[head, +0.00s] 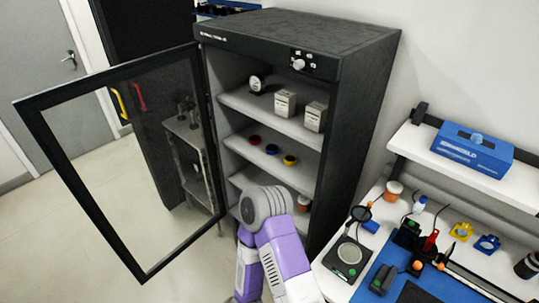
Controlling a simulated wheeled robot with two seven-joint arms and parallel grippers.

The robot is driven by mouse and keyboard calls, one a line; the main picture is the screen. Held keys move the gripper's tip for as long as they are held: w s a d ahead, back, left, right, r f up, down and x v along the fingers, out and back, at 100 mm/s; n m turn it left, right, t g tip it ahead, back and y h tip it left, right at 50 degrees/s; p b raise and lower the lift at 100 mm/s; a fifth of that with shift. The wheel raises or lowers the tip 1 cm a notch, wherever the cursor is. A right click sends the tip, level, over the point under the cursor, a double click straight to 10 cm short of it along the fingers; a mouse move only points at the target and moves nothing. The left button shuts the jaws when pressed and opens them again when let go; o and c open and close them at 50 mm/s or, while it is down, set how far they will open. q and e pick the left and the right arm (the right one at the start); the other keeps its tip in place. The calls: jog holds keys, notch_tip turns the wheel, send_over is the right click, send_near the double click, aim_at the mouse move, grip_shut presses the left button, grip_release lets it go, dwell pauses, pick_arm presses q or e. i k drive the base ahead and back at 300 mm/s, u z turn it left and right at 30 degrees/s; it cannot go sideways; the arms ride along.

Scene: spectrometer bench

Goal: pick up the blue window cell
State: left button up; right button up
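The small round blue cell (271,149) sits on the middle shelf of the open dark cabinet (352,120). It stands between a red round cell (254,139) on its left and a yellow round cell (290,160) on its right, apart from both. Neither of my grippers shows in the head view. Only a purple and grey part of one of my arms rises from the bottom, in front of the lower shelf, and nothing visible touches the blue cell.
The glass door (130,170) stands open to the left. At right, a cluttered bench (340,287) sits beneath a wall shelf with a blue box (474,150).

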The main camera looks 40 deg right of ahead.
aim_at(271, 149)
jog(key=z, duration=1.05)
jog(key=i, duration=0.15)
jog(key=u, duration=0.25)
